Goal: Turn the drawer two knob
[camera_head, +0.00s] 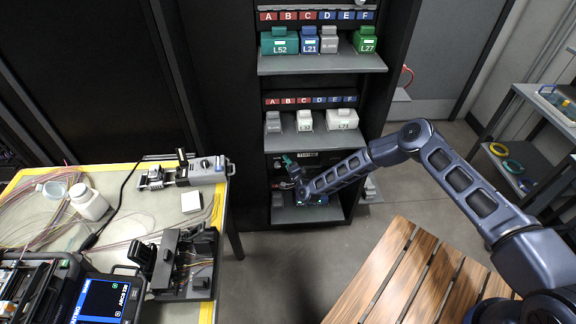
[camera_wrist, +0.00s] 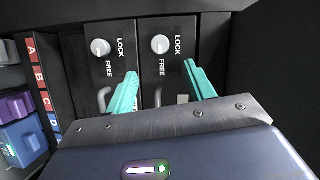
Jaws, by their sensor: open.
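In the wrist view, two round white knobs stand side by side on dark drawer fronts: a left knob (camera_wrist: 100,47) and a right knob (camera_wrist: 160,44). Each has LOCK and FREE printed beside it. No drawer number is readable, so I cannot tell which knob is drawer two's. My gripper (camera_wrist: 160,68) is open and empty, its teal fingers apart. The right knob lies beyond the gap between the fingertips, with no visible contact; the left knob is left of the left finger. In the head view, my gripper (camera_head: 288,160) is at the cabinet's lower section, and the knobs cannot be made out.
Grey handles (camera_wrist: 104,99) sit below the knobs. The dark cabinet (camera_head: 235,110) has upper shelves (camera_head: 320,64) with labelled boxes. At left is a cluttered workbench (camera_head: 130,215); a wooden slatted table (camera_head: 400,275) stands in front. Grey floor shows between them.

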